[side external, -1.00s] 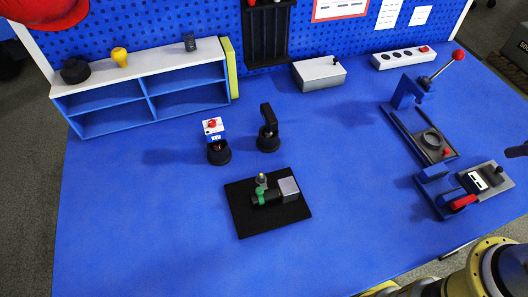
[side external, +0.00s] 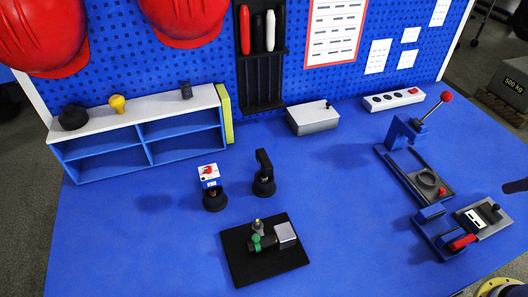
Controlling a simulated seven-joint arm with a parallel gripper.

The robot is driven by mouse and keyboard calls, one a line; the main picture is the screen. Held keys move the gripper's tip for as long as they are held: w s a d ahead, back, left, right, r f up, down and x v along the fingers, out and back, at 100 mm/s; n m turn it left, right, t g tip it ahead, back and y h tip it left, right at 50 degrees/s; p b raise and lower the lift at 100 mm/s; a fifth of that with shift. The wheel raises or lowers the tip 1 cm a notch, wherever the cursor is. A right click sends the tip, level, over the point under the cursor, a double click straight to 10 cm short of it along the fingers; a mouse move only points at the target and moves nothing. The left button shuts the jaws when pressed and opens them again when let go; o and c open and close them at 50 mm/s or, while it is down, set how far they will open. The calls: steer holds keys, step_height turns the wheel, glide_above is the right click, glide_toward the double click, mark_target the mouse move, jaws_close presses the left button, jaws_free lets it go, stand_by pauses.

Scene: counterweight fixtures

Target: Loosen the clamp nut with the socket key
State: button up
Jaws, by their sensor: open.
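A small fixture stands on a black square plate (side external: 235,272) at the front middle of the blue bench. It has a grey block (side external: 285,234), a dark cylinder, a green part (side external: 256,242) and a small upright stud with a yellowish tip (side external: 258,224). Which part is the clamp nut is too small to tell. Behind it, a black hooked tool (side external: 263,160), possibly the socket key, stands upright in a round black base. Left of it, a white and blue box with a red top (side external: 209,173) stands on a similar base.
A blue shelf (side external: 182,113) stands at back left and a grey box (side external: 313,120) at back middle. A lever press (side external: 405,132) and a vise-like device with a red handle (side external: 462,242) stand at right. The bench's left front is clear.

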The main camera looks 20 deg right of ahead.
steer(key=w+r+m, duration=0.1)
steer(key=w+r, duration=0.5)
steer(key=r, duration=0.3)
steer(key=w+a+r, duration=0.3)
steer(key=w, duration=0.2)
steer(key=w+a+r, duration=0.2)
steer(key=w, duration=0.4)
steer(key=n+g, duration=0.2)
steer(key=g, duration=0.3)
glide_above(264, 158)
steer(key=f, duration=2.4)
steer(key=shift+w+d+f, duration=0.25)
steer(key=shift+d+f, duration=0.05)
steer(key=shift+s+a+f, duration=0.2)
steer(key=shift+a+f, duration=0.1)
steer(key=shift+f, duration=4.35)
